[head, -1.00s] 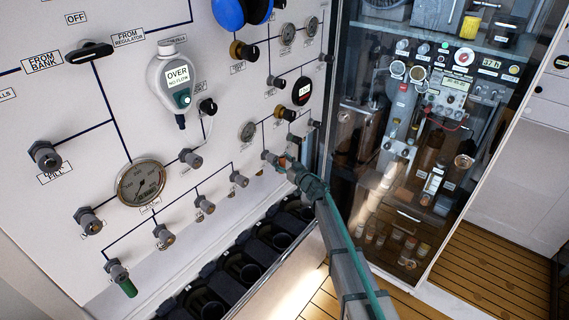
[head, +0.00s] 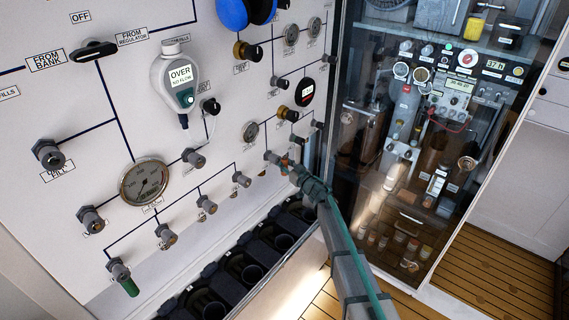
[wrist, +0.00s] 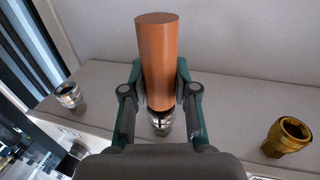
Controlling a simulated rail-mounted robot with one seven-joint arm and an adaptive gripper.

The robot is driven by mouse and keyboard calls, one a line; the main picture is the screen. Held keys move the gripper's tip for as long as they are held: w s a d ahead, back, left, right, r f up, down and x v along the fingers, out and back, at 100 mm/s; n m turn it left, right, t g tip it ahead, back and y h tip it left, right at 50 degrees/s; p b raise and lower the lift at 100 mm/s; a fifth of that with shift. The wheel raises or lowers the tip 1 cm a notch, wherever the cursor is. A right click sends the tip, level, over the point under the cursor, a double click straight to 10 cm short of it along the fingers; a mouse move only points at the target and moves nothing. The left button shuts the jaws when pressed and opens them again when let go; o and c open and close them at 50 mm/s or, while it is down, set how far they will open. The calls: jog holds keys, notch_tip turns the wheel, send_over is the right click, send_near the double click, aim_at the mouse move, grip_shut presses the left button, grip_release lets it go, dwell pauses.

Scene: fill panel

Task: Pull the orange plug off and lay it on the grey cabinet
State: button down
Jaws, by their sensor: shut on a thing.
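The orange plug (wrist: 158,60) is a plain cylinder, upright in the wrist view. My gripper (wrist: 158,88) is shut on it, one finger on each side. A silver fitting (wrist: 160,123) shows just below the plug's lower end; I cannot tell whether they touch. In the head view my gripper (head: 289,165) is close to the white panel's lower right, and only a small bit of orange (head: 284,163) shows there. A pale grey cabinet front (head: 498,190) stands at the far right; I cannot tell if it is the grey cabinet meant.
A silver fitting (wrist: 68,95) and a brass fitting (wrist: 287,137) flank the plug. The panel carries a gauge (head: 145,181), and another fitting holds a green plug (head: 129,287). A glass-fronted cabinet (head: 370,190) stands right of my arm. Dark cylinder slots (head: 243,268) run below the panel.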

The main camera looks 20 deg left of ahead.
jog(key=shift+f+b, duration=0.7)
jog(key=shift+f, duration=1.45)
jog(key=shift+d, duration=0.1)
